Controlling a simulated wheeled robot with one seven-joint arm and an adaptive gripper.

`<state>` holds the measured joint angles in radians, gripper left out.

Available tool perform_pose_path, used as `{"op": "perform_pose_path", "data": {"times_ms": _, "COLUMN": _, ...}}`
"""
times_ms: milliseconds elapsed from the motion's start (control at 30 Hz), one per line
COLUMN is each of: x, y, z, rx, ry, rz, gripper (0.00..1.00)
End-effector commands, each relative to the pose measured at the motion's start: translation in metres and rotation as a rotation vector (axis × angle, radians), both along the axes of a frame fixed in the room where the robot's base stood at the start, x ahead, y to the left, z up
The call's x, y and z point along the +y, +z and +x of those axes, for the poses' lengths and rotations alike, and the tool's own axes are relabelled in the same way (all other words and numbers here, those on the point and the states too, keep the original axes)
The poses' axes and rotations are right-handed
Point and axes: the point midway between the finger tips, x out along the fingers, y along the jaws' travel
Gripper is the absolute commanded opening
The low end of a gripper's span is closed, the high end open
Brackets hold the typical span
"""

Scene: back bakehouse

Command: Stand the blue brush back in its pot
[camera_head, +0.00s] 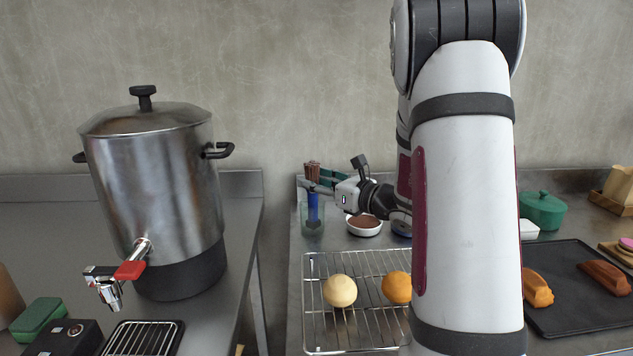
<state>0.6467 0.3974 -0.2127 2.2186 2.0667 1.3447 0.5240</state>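The blue brush (313,207) is upright, with its brown bristles (312,171) on top and its blue handle pointing down. The lower part of the handle shows inside a clear pot (312,228) at the back left of the right-hand counter. I cannot tell whether the handle's end touches the pot's floor. My gripper (316,186) reaches in from the right, level, with its fingers at the brush between bristles and handle, above the pot's rim. The far finger is hidden, and the gap between the fingers is too small to judge.
A wire rack (347,325) with a pale round item (340,291) and an orange one (397,288) lies in front. A white bowl (364,226) stands right of the pot. A steel urn (158,190) stands on the left counter, across a gap.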

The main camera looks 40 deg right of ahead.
Motion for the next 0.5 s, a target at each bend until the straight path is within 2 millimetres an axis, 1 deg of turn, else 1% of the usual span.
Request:
{"op": "perform_pose_path", "data": {"times_ms": 333, "x": -0.001, "y": 0.000, "z": -0.002, "rx": 0.000, "ry": -0.001, "rz": 0.000, "gripper": 0.49}}
{"op": "perform_pose_path", "data": {"times_ms": 433, "x": -0.003, "y": 0.001, "z": -0.010, "rx": -0.001, "ry": -0.002, "rz": 0.000, "gripper": 0.49}}
{"op": "perform_pose_path", "data": {"times_ms": 500, "x": -0.005, "y": 0.001, "z": -0.020, "rx": 0.000, "ry": -0.003, "rz": 0.000, "gripper": 0.49}}
